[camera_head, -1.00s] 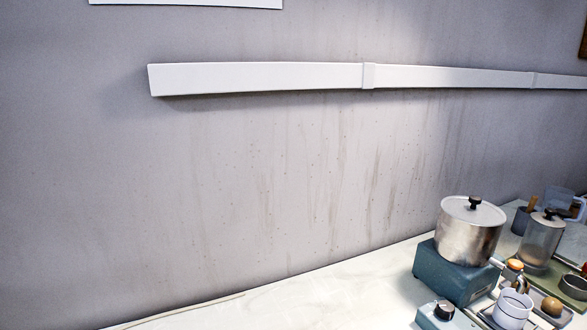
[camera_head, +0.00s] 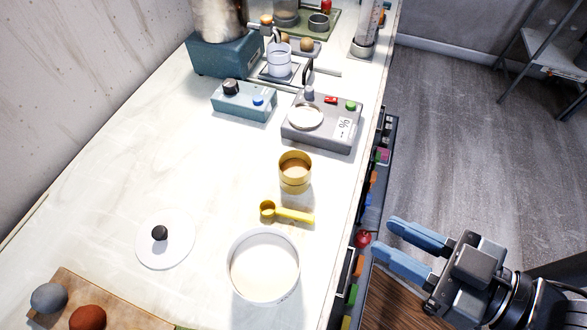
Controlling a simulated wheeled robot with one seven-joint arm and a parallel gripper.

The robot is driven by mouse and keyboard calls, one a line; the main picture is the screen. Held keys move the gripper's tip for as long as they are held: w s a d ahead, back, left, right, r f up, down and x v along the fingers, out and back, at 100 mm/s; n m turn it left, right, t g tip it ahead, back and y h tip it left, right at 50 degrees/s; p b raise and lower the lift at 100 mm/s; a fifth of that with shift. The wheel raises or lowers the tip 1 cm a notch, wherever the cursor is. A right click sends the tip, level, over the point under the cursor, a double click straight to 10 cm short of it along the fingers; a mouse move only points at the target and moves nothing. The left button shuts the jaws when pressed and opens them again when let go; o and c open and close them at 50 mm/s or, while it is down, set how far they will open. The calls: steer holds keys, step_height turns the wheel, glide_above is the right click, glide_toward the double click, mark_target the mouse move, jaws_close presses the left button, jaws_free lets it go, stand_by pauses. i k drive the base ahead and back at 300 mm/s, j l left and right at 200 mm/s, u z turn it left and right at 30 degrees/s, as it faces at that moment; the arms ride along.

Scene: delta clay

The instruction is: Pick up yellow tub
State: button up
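The yellow tub (camera_head: 295,180) is a small, open, round container standing upright on the white counter, right of the counter's middle. A yellow scoop (camera_head: 286,213) lies just in front of it. My gripper (camera_head: 395,243) is at the lower right, off the counter's right edge, to the right of and nearer than the tub. Its two blue fingers are spread apart with nothing between them. The tub is fully in view and apart from the gripper.
A white bowl (camera_head: 263,266) stands in front of the scoop. A white lid (camera_head: 165,240) lies left. A grey scale (camera_head: 321,124) and a blue control box (camera_head: 243,100) stand behind the tub. A wooden board (camera_head: 105,300) holds clay balls. Counter left of the tub is clear.

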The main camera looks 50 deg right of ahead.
mark_target(295, 167)
steer(key=k+l+u, duration=0.65)
steer(key=l+u, duration=0.15)
steer(key=l, duration=0.2)
steer(key=k+l+u, duration=0.4)
